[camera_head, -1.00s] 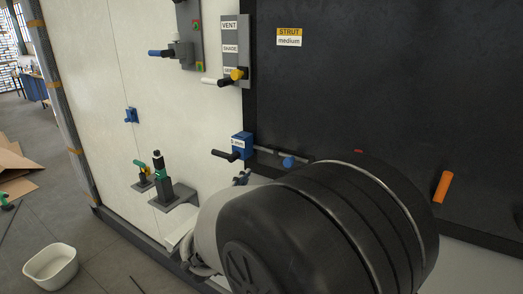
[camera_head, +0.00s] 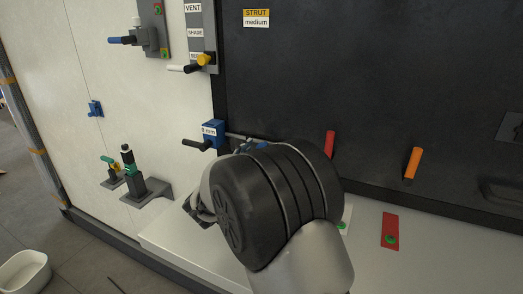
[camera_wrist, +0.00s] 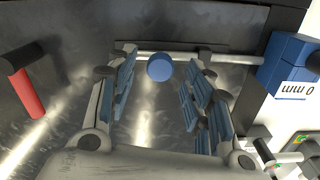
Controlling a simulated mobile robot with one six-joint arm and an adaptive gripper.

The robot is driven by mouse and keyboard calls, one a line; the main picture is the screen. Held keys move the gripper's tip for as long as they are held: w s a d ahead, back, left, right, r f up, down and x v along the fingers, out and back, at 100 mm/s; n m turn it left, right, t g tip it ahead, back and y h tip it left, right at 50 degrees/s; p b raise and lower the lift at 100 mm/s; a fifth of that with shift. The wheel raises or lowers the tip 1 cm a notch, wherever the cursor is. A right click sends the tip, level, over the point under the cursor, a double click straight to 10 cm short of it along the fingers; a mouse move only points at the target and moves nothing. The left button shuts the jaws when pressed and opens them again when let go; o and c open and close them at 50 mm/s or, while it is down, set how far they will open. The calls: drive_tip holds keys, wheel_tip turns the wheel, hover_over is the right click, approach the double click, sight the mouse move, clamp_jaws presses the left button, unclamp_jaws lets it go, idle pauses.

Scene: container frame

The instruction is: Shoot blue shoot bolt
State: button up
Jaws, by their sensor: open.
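The blue shoot bolt's body (camera_head: 212,130) is a blue block with a "0 mm" label on the panel edge. A black handle (camera_head: 195,144) sticks out to its left and a thin grey rod (camera_head: 238,137) runs right. In the wrist view the block (camera_wrist: 288,65) is at the right, and the rod (camera_wrist: 140,58) crosses the top. A round blue knob (camera_wrist: 160,68) on the rod shows between the fingertips of my gripper (camera_wrist: 157,76). My gripper is open, with a gap either side of the knob. In the head view my wrist hides most of the fingers.
A red handle (camera_head: 330,144) and an orange handle (camera_head: 414,163) stick out of the dark panel to the right. The red one also shows in the wrist view (camera_wrist: 27,95). A pale ledge (camera_head: 300,240) runs below.

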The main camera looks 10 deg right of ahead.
drive_tip(key=shift+x, duration=1.8)
drive_tip(key=shift+c, duration=0.4)
clamp_jaws()
